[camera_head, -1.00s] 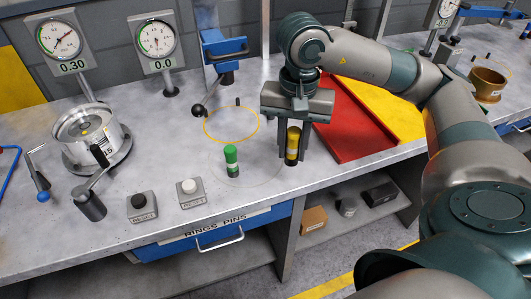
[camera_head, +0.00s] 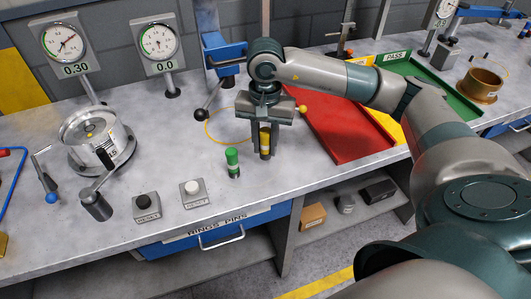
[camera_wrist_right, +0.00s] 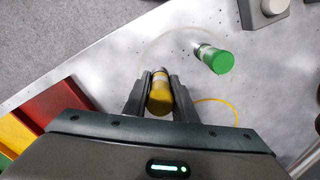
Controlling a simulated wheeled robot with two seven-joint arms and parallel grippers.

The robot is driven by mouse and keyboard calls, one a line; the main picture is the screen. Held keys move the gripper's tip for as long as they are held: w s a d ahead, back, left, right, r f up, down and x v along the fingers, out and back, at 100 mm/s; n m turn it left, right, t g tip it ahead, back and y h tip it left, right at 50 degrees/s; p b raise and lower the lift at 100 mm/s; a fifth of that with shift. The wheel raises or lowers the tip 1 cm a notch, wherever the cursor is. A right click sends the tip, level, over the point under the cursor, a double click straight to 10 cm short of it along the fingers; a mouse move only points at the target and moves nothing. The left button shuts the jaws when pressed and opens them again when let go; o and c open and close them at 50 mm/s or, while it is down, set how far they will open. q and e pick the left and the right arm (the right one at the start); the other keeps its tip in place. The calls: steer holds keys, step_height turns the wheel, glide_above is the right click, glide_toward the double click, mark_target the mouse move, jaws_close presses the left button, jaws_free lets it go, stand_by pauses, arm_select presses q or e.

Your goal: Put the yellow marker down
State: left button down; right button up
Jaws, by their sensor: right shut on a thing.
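The yellow marker (camera_head: 265,143) stands upright between the fingers of my right gripper (camera_head: 265,150), which is shut on it. The marker also shows in the right wrist view (camera_wrist_right: 159,94), between both fingers. Its lower end is at or close to the bench top; I cannot tell whether it touches. A green marker (camera_head: 232,162) stands upright on the bench just left of the gripper; it also shows in the right wrist view (camera_wrist_right: 216,60). My left gripper is not in view.
A red tray (camera_head: 340,125) lies right of the gripper, with yellow and green trays (camera_head: 440,90) beyond. Two push-button boxes (camera_head: 147,207) (camera_head: 194,193) sit near the front edge. A blue clamp stand (camera_head: 224,52) is behind. A yellow ring outline (camera_head: 210,135) marks the bench.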

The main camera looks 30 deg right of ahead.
mark_target(266, 154)
steer(key=shift+f+p, duration=0.9)
steer(key=shift+f, duration=1.1)
steer(key=shift+f, duration=0.15)
steer(key=o, duration=1)
steer(key=shift+o, duration=0.2)
